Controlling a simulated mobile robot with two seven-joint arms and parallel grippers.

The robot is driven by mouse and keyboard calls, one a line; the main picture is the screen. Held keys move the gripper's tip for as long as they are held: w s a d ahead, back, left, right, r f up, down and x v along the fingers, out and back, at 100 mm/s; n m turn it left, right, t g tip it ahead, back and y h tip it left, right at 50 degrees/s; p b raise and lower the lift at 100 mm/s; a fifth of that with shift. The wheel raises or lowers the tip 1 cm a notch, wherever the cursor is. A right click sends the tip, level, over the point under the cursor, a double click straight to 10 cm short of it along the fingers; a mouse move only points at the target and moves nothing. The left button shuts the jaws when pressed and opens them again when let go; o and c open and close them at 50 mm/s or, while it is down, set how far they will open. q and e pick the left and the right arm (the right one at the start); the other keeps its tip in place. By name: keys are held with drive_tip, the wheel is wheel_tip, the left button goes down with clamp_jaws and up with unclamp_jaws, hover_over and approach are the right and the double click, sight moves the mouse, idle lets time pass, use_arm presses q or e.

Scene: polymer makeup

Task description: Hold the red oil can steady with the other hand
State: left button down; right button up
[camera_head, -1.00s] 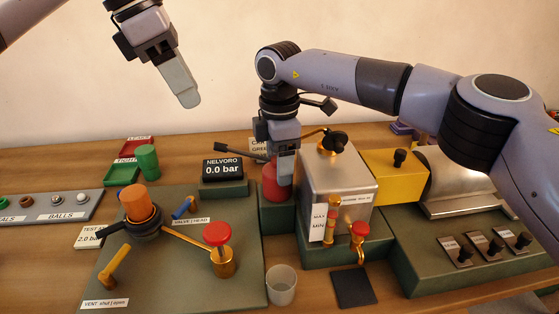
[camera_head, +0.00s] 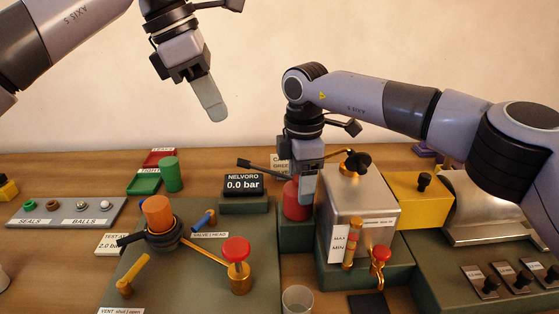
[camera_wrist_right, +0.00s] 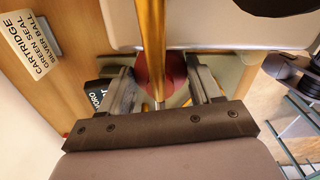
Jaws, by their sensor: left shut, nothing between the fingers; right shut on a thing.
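The red oil can (camera_head: 297,200) stands upright in a green holder, left of the steel tank. My right gripper (camera_head: 306,190) points down and is shut on it. In the right wrist view the can's round red body (camera_wrist_right: 160,72) shows between my two fingers, partly hidden behind a brass tube (camera_wrist_right: 151,45). My left gripper (camera_head: 214,112) is shut and empty, high in the air left of the can, above the pressure display.
The steel tank (camera_head: 350,207) with brass fittings stands close on the can's right. The pressure display (camera_head: 243,185) is to its left. A green plate (camera_head: 200,285) with an orange cylinder (camera_head: 158,213) and a red knob (camera_head: 236,249) lies in front. A clear cup (camera_head: 298,301) is near the front edge.

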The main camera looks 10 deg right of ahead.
use_arm(q)
drive_tip(key=shift+w+d+f+m+t+h, duration=0.15)
drive_tip(key=shift+w+d+f+m+t, duration=0.4)
drive_tip(key=shift+f+m, duration=1.25)
drive_tip(key=shift+w+d+f+m+t+h, duration=0.2)
drive_tip(key=shift+f+m+t, duration=0.65)
drive_tip(key=shift+f+m, duration=0.95)
drive_tip(key=shift+w+d+f+m+t+h, duration=0.15)
drive_tip(key=shift+w+d+f+m+t, duration=0.4)
drive_tip(key=shift+f+m, duration=1.2)
drive_tip(key=shift+s+a, duration=0.15)
wheel_tip(320, 180, up, 5)
hover_over(242, 162)
drive_tip(key=s+a, duration=0.1)
